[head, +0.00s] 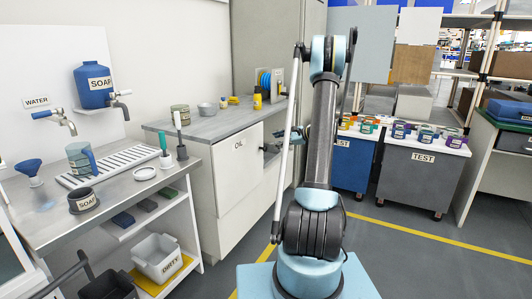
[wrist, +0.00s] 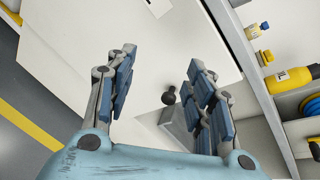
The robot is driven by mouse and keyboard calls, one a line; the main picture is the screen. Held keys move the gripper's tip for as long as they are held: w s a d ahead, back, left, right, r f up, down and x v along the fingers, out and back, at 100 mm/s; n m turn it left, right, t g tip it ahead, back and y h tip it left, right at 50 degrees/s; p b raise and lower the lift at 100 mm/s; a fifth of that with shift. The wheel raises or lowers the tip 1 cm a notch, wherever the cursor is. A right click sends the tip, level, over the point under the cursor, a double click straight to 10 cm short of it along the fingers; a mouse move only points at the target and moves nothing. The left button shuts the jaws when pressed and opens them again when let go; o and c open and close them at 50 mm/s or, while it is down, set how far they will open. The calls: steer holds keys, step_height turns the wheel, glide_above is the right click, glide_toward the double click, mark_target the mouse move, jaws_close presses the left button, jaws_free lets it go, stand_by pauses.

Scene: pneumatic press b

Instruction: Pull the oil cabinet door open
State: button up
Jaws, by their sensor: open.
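The pale oil cabinet door (head: 237,175) with its "OIL" label is in the middle of the head view, under the grey worktop. In the wrist view the pale panel (wrist: 150,60) fills the space ahead of my gripper. A dark round knob (wrist: 169,97) stands between the fingers, closer to the right one. My gripper (wrist: 160,68) is open, with a finger on either side of the knob and nothing clasped. In the head view my gripper (head: 272,147) is small and partly hidden by my arm, at the cabinet's right part. I cannot tell whether the door is ajar.
Yellow bottles (head: 257,98) stand on the worktop (head: 215,118) above; one yellow bottle (wrist: 292,79) shows at right in the wrist view. A sink bench (head: 125,180) stands left. Carts labelled "TEST" (head: 422,180) stand right. The floor before the cabinet looks clear.

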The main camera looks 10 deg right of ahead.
steer(key=w+d+f+m+t+y, duration=0.1)
steer(key=w+d+f+m+t, duration=0.15)
steer(key=w+d+f, duration=0.3)
steer(key=m+y, duration=0.1)
steer(key=m, duration=0.1)
glide_toward(266, 149)
steer(key=shift+t, duration=0.35)
steer(key=x, duration=1)
steer(key=shift+w+a+f, duration=0.15)
steer(key=shift+a+f, duration=0.15)
steer(key=shift+f, duration=0.05)
